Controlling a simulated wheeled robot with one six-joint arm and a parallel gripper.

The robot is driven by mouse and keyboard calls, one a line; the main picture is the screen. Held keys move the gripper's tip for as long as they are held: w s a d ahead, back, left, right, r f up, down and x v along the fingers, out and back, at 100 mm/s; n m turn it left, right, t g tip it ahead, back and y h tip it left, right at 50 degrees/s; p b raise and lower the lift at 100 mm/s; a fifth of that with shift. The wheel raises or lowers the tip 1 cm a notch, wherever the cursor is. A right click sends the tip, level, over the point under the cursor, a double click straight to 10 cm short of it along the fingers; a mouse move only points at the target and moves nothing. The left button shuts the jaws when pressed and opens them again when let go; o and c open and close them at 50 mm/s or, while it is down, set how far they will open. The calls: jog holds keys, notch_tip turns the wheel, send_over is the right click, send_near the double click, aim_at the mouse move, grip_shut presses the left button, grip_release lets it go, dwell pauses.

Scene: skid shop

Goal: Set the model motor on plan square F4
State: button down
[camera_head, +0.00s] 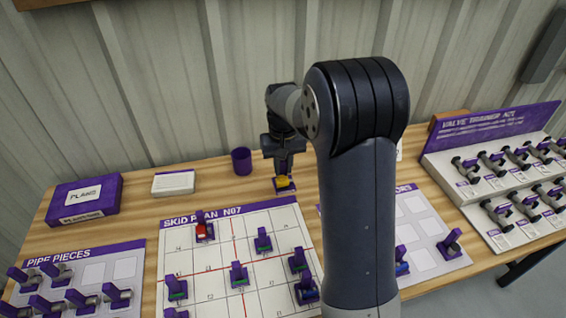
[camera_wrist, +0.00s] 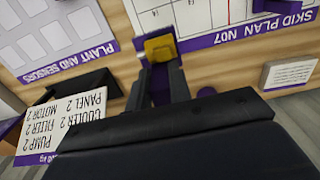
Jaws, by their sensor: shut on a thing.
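My gripper (camera_head: 284,170) is shut on a small yellow piece with purple parts (camera_head: 284,184), which I take to be the model motor. It holds the piece past the far edge of the skid plan. In the wrist view the yellow piece (camera_wrist: 160,48) sits between the fingers, by the plan's title strip. The skid plan N07 (camera_head: 205,258) is a white grid with red lines. Several purple-handled pieces stand on it, among them a red one (camera_head: 203,231) and a blue one (camera_head: 306,291). The square labels are too small to read F4, and my arm hides part of the right side.
The pipe pieces tray (camera_head: 75,257) is at left and the plant and sensors tray (camera_head: 425,213) at right. Behind are a purple box (camera_head: 84,199), a white card block (camera_head: 173,182) and a purple cup (camera_head: 241,161). A valve rack (camera_head: 490,150) stands far right.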

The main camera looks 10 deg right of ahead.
aim_at(283, 180)
jog(key=shift+f+b, duration=1.95)
jog(key=shift+f, duration=0.8)
jog(key=shift+f, duration=0.1)
jog(key=shift+f+b, duration=1.65)
jog(key=shift+f, duration=0.95)
jog(key=shift+f, duration=0.1)
jog(key=shift+f+b, duration=1.15)
jog(key=shift+f, duration=0.55)
jog(key=shift+f+b, duration=0.45)
jog(key=shift+f, duration=0.25)
jog(key=c, duration=1.2)
grip_release()
jog(key=shift+r, duration=0.2)
